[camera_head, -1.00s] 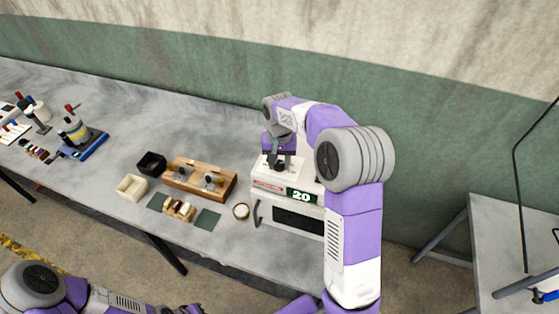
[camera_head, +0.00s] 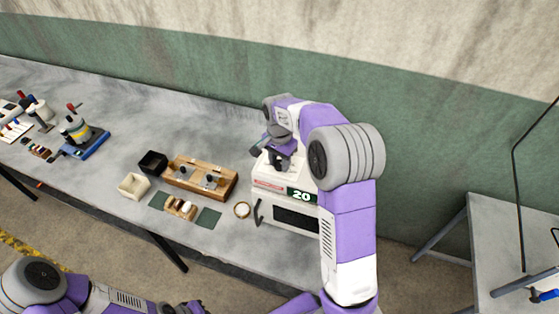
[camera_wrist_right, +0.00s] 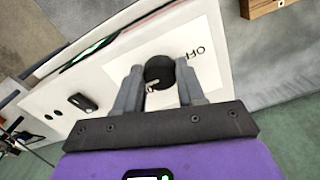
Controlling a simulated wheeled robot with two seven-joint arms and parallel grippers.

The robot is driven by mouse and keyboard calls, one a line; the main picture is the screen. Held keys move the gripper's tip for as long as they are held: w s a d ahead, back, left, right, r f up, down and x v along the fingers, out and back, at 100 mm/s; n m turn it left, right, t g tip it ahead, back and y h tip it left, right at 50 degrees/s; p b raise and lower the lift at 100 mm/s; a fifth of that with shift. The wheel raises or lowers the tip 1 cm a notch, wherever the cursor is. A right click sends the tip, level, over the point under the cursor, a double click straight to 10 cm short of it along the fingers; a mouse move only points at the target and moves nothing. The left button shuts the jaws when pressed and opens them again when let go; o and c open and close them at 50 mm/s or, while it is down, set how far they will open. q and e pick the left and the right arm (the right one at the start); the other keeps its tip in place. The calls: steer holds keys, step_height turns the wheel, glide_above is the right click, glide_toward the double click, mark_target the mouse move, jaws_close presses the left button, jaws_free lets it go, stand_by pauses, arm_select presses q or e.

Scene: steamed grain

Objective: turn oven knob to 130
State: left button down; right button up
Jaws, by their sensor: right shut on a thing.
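The white oven (camera_head: 284,200) stands on the grey table, and its green display reads 20. Its dark round knob (camera_wrist_right: 160,73) sits on a white top plate marked OFF in the right wrist view. My right gripper (camera_wrist_right: 160,85) is over the oven top with its two fingers on either side of the knob, shut on it. In the head view the right gripper (camera_head: 281,162) comes down onto the oven top from above, and the knob is mostly hidden there. My left gripper (camera_head: 190,307) is low at the bottom edge, too small and cut off to judge.
A wooden block with fittings (camera_head: 200,178), a black box (camera_head: 152,162), a cream box (camera_head: 133,185) and a small round dish (camera_head: 242,209) lie left of the oven. A blue-based device (camera_head: 82,140) stands further left. The table behind them is clear.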

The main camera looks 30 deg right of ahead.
mark_target(279, 164)
steer(key=shift+r, duration=0.1)
steer(key=o, duration=1.1)
steer(key=shift+c, duration=0.2)
step_height(279, 164, up, 8)
steer(key=shift+f, duration=0.2)
